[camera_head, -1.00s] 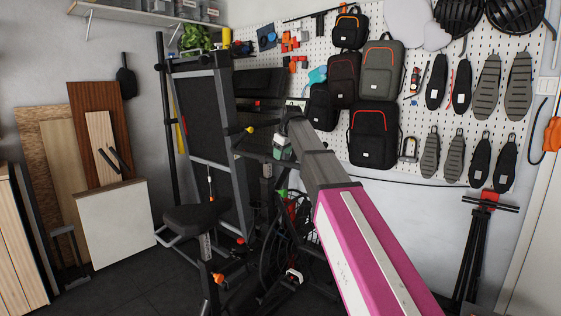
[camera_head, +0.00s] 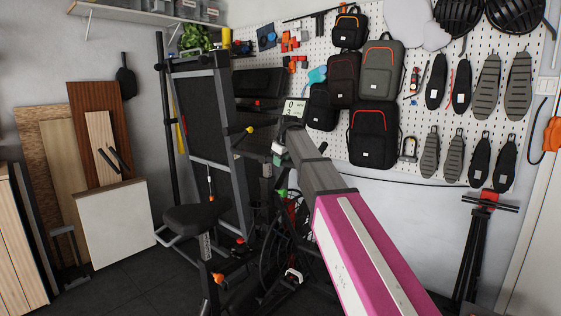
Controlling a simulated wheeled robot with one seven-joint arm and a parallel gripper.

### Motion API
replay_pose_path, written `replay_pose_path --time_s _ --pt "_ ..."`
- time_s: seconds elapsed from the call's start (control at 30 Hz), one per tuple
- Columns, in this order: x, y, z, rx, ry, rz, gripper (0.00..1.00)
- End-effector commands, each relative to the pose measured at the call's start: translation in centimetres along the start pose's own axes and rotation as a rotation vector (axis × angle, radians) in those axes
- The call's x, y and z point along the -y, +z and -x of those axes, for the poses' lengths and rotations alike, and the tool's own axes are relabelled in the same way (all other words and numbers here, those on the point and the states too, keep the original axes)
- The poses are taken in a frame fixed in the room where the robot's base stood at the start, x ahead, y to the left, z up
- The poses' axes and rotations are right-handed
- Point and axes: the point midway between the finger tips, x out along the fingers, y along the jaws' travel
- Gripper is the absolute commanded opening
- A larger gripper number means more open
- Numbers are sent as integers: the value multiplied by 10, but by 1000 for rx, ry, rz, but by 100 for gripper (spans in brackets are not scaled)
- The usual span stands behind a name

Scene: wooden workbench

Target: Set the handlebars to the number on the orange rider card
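An exercise bike stands in the middle, with a black saddle (camera_head: 195,215) and a dark frame with a large flywheel (camera_head: 285,245). A small pale display (camera_head: 295,109) at the handlebar area shows dark digits, seemingly 0 above 3. A black lever with a yellow tip (camera_head: 249,129) is left of it. My pink and grey arm reaches in from the lower right and covers part of the bike front. Its far end is just below the display. My gripper's fingers cannot be made out there, nor can any contact. I cannot identify an orange rider card.
A tall dark panel (camera_head: 200,118) stands behind the saddle. A pegboard with backpacks (camera_head: 373,134) hangs behind. A black tripod stand (camera_head: 478,245) is at right. Dark floor (camera_head: 140,293) is clear at front left.

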Motion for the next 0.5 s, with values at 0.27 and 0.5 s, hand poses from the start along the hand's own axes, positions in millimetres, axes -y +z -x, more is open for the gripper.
replay_pose_path --time_s 0.27,0.5 --pt "-9 -16 35 -2 1 0 0" --pt "-17 -32 75 -1 1 0 0"
